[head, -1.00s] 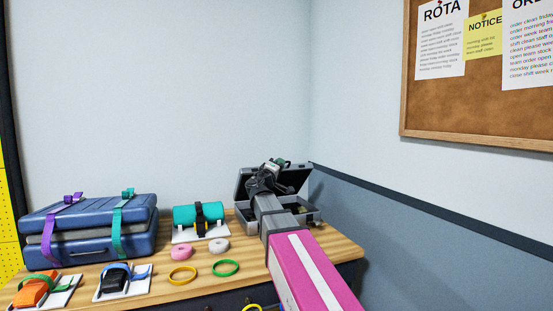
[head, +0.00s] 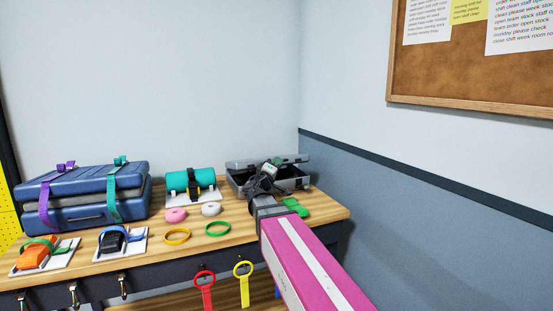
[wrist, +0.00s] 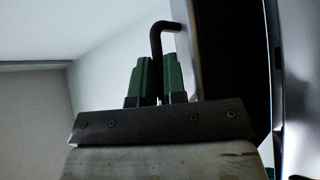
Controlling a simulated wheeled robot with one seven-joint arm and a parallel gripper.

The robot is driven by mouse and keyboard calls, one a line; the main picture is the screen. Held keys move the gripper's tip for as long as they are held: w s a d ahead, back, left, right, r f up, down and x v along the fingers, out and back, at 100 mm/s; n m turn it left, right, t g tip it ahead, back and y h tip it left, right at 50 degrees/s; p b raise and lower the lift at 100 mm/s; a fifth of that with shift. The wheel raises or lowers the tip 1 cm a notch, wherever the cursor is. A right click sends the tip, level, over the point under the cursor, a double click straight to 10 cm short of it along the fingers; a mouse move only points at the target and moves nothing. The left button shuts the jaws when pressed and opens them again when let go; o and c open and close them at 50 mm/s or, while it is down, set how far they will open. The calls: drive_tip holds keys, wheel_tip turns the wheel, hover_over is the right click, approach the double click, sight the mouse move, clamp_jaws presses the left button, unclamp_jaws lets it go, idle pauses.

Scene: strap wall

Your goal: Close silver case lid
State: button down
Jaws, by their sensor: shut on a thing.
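The silver case (head: 237,184) stands at the back right of the table, against the wall. Its lid (head: 294,158) is part open, tilted low over the dark inside. My gripper (head: 274,162) is at the lid, and my arm hides the middle of the case. In the wrist view the green fingertips (wrist: 157,78) are shut on a black bent bar (wrist: 157,45). The bar's top bends right to the lid's silver edge; I cannot tell whether it belongs to the lid. The dark inside shows to the right.
A green block (head: 295,207) lies before the case, close to my arm. Left of it are a teal roll (head: 181,183) on a white stand, several tape rings and a blue strapped case (head: 80,216). A dark-banded wall (head: 400,210) is close on the right.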

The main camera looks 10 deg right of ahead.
drive_tip(key=shift+w+a+f, duration=0.1)
drive_tip(key=shift+w+f, duration=0.25)
drive_tip(key=shift+w, duration=0.1)
drive_tip(key=c, duration=1.5)
unclamp_jaws()
drive_tip(key=shift+o, duration=0.2)
drive_tip(key=s+a, duration=0.8)
drive_tip(key=s, duration=0.2)
drive_tip(key=shift+s+a+f, duration=0.15)
drive_tip(key=shift+s+a, duration=0.05)
drive_tip(key=shift+s, duration=0.05)
drive_tip(key=shift+w, duration=0.1)
drive_tip(key=w+d, duration=0.7)
drive_tip(key=w, duration=0.1)
drive_tip(key=shift+w+d, duration=0.25)
drive_tip(key=shift+w, duration=0.05)
drive_tip(key=shift+s, duration=0.15)
